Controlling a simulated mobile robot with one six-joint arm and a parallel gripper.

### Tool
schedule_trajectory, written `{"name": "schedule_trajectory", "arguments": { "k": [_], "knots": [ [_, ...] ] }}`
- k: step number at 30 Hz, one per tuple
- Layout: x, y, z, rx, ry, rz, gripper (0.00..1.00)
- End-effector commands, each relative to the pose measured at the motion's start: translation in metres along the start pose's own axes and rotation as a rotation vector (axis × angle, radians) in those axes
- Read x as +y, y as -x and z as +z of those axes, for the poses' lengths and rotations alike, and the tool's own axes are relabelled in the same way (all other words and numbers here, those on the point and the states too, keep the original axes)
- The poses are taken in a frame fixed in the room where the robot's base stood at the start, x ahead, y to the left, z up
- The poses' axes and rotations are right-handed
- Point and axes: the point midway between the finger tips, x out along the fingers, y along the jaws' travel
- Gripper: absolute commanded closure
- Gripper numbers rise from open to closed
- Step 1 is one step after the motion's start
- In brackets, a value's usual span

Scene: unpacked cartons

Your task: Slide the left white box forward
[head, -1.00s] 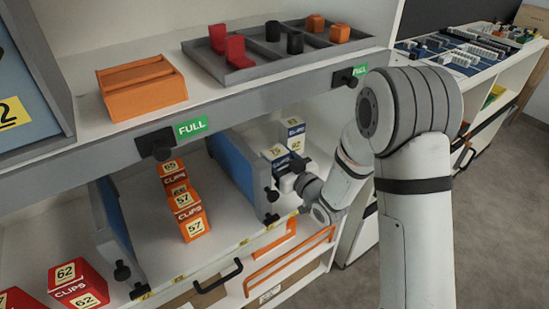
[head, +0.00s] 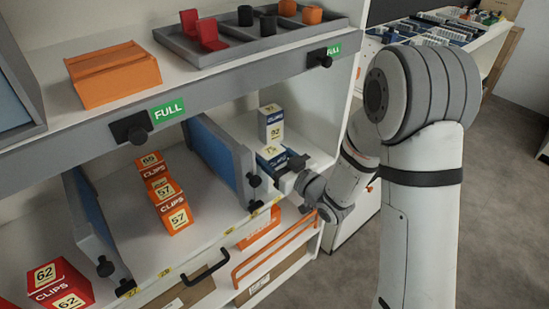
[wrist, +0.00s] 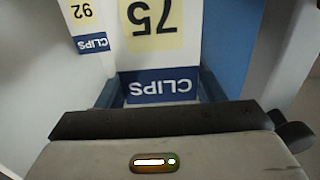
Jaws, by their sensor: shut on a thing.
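Two white boxes with blue bands and yellow labels stand in the right-hand lane of the lower shelf. The front white box (head: 270,155) is at the lane's front; the other white box (head: 271,121) stands behind it. In the wrist view the near white box (wrist: 155,45), marked 75, fills the middle, and the other white box (wrist: 88,22), marked 92, is farther off at left. My gripper (head: 288,170) is at the front of the near box, shut on it. The wrist view also shows my gripper (wrist: 158,98), but its contact with the box is mostly hidden.
A blue divider (head: 217,153) stands left of the white boxes. Orange boxes (head: 167,195) line the lane beyond it. The upper shelf edge (head: 235,78) runs above. Black knobs and a black handle (head: 208,270) stick out in front. Floor is free at right.

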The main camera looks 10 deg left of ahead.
Motion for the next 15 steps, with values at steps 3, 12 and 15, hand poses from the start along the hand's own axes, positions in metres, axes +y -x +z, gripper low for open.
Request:
{"name": "schedule_trajectory", "arguments": {
  "k": [3, 12, 15],
  "knots": [
    [0.0000, 0.0000, 0.0004, -0.001, 0.000, 0.000, 0.32],
    [-0.0004, -0.0004, 0.0001, 0.000, 0.000, -0.001, 0.13],
    [-0.0006, -0.0005, 0.0001, 0.000, 0.000, -0.001, 0.13]
  ]
}}
